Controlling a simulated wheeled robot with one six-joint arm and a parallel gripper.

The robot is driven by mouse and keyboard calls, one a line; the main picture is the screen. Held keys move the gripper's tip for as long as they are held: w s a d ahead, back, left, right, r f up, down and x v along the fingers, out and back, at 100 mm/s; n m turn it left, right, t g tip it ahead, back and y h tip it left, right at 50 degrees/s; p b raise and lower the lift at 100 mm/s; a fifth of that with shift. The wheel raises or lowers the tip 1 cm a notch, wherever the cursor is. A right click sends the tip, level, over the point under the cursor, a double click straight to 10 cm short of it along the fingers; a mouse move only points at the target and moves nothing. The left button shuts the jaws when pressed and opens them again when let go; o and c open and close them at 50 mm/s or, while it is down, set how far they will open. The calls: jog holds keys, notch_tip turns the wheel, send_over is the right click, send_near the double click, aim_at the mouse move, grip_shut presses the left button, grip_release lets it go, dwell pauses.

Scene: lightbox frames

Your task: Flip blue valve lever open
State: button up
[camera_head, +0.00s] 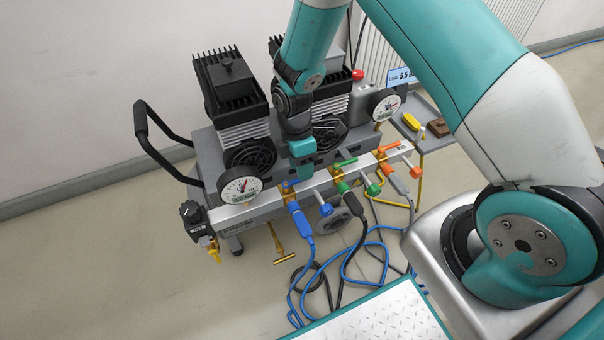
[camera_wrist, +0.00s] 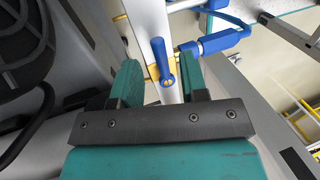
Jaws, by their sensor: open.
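The blue valve lever (camera_wrist: 159,58) is in the wrist view, a short rounded handle on a brass valve. It lies roughly along the pale manifold bar (camera_wrist: 146,22), crosswise to the blue hose coupling (camera_wrist: 220,41) at its right. My gripper (camera_wrist: 163,78) is open, with one teal finger on each side of the lever; I see no contact. In the head view my gripper (camera_head: 302,160) is above the manifold near the blue hose coupling (camera_head: 300,217), and the lever is only partly visible below it.
Green (camera_head: 345,163) and orange (camera_head: 388,147) levers sit further right along the manifold. A pressure gauge (camera_head: 240,190) stands at its left end. The finned compressor (camera_head: 230,95) rises behind. Several hoses hang in front; a treadplate surface (camera_head: 375,315) is at the bottom.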

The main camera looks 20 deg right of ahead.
jog(key=shift+x, duration=1)
jog(key=shift+c, duration=0.2)
grip_shut()
